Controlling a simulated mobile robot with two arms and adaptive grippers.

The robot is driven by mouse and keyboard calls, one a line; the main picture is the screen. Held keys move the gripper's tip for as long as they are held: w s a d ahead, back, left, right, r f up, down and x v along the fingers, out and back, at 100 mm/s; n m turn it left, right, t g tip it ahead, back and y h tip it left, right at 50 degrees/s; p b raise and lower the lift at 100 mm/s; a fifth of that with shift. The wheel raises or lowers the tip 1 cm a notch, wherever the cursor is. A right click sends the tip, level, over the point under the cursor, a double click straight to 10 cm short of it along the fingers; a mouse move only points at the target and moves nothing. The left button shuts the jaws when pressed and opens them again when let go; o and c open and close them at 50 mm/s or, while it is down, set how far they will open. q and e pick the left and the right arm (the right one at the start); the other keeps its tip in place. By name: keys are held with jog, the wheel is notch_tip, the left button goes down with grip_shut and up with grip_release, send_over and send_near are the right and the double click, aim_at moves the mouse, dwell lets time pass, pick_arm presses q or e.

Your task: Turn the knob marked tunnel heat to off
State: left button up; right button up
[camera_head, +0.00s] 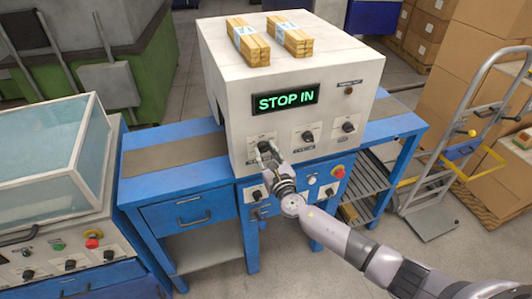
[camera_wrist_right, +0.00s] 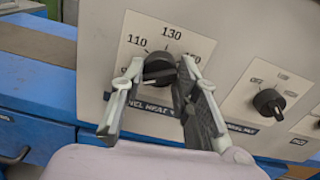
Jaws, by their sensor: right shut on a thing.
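The tunnel heat knob (camera_wrist_right: 158,68) is black and sits on a white plate in the wrist view. The plate shows 110 and 130; a number at the right and the start of the label are partly covered by my fingers. My right gripper (camera_wrist_right: 160,85) has one finger on each side of the knob and is shut on it. In the head view my right gripper (camera_head: 268,152) reaches the left front of the white tunnel housing (camera_head: 218,85) and hides most of this knob. The knob's exact setting is hard to read. My left gripper is not in view.
Other black knobs (camera_head: 307,136) (camera_head: 347,127) sit to the right on the same face. A green STOP IN display (camera_head: 285,101) is above. Red buttons (camera_head: 338,172) (camera_head: 92,243) show on the lower panel and left machine. Wood bundles (camera_head: 248,46) lie on top. A hand truck (camera_head: 446,150) stands right.

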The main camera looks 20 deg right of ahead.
jog(key=o, duration=1.2)
jog(key=shift+c, duration=0.2)
jog(key=s, duration=1.2)
jog(key=shift+d, duration=0.2)
jog(key=shift+f, duration=0.15)
